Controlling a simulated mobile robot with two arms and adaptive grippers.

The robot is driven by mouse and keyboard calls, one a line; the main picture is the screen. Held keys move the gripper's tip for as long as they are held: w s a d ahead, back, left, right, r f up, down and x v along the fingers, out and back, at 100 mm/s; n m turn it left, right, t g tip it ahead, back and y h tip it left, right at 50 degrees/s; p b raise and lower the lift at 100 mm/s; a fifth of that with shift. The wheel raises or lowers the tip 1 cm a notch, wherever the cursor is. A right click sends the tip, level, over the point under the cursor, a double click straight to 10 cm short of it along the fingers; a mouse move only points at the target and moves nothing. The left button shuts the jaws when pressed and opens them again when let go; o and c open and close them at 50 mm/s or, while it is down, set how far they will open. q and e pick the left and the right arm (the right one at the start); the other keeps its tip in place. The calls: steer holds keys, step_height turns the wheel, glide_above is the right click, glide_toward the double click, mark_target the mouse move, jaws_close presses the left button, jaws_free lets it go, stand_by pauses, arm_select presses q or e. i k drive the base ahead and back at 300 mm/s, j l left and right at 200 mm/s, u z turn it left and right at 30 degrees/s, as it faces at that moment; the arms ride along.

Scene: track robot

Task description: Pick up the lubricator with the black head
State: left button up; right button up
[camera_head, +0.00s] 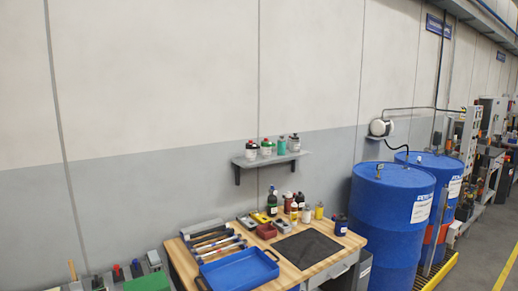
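Several small bottles and cans are in view, and which one is the lubricator with the black head is too small to tell for sure. A dark blue container with a dark top (341,226) stands upright at the right back corner of the workbench (300,249). A grey container with a dark top (294,144) stands at the right end of the wall shelf (272,160). A tall dark bottle (272,202) stands at the back of the bench among other bottles. Neither of my grippers is in view.
A blue tray (238,271), a dark mat (308,248), a red bin (266,231) and a yellow can (319,211) are on the bench. Large blue drums (390,215) stand to its right. Open floor (485,255) lies at the far right.

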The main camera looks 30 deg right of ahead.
mark_target(250, 151)
steer(key=l, duration=0.9)
steer(key=l+z, duration=0.15)
steer(key=l, duration=0.75)
steer(key=i+l, duration=0.15)
steer(key=l, duration=0.75)
